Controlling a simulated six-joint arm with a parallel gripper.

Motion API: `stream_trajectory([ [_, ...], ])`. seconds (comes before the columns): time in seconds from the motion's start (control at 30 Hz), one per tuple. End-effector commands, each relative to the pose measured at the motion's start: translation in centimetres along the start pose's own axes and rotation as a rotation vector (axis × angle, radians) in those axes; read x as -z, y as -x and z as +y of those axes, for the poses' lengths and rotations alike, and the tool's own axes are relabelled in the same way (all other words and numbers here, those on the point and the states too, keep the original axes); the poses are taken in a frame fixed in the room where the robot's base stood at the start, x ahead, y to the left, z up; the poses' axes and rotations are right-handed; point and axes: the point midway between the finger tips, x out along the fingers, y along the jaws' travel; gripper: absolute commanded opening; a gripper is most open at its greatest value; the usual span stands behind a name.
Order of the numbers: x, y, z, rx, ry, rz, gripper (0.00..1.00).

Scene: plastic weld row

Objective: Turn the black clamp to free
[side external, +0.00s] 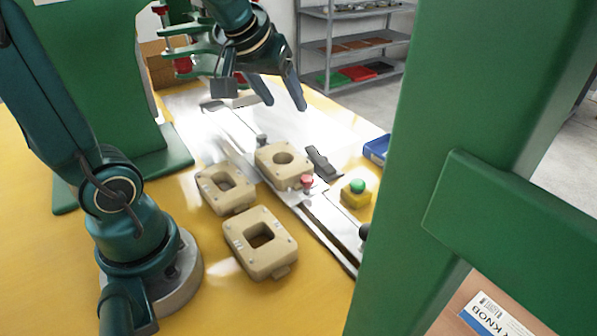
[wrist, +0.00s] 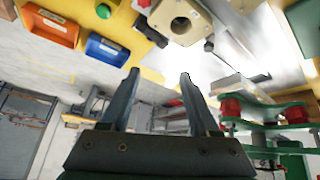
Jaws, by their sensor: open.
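The black clamp (side external: 322,164) is a dark bar beside the right edge of a tan block with a round hole (side external: 284,165). It lies at a slant and looks apart from the block's hole. In the wrist view the clamp (wrist: 150,31) shows at the top, beside the tan block (wrist: 178,22). I cannot tell its exact turn setting. My gripper (side external: 284,104) is open and empty, above the back part of the white work surface, behind and above the clamp. In the wrist view its two fingers (wrist: 159,73) stand apart with nothing between them.
A red knob (side external: 307,181) and a dark knob (side external: 262,140) flank the block. A green button on a yellow box (side external: 357,189) stands near the clamp. Two tan blocks (side external: 225,189) (side external: 262,245) lie in front. Green frames (side external: 480,110) rise on both sides. Blue and orange bins (wrist: 52,27) sit nearby.

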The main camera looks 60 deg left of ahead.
Motion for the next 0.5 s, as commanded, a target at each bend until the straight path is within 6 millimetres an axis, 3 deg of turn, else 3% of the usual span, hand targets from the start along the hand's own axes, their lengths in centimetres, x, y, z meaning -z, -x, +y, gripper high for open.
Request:
stream_trajectory([
  [0.13,2.4,-4.7,-3.5,0.108,0.189,-0.035,0.62],
  [0.3,2.6,-8.9,-7.4,0.199,0.306,-0.094,0.62],
  [0.5,1.2,-11.0,-9.8,0.250,0.353,-0.164,0.62],
])
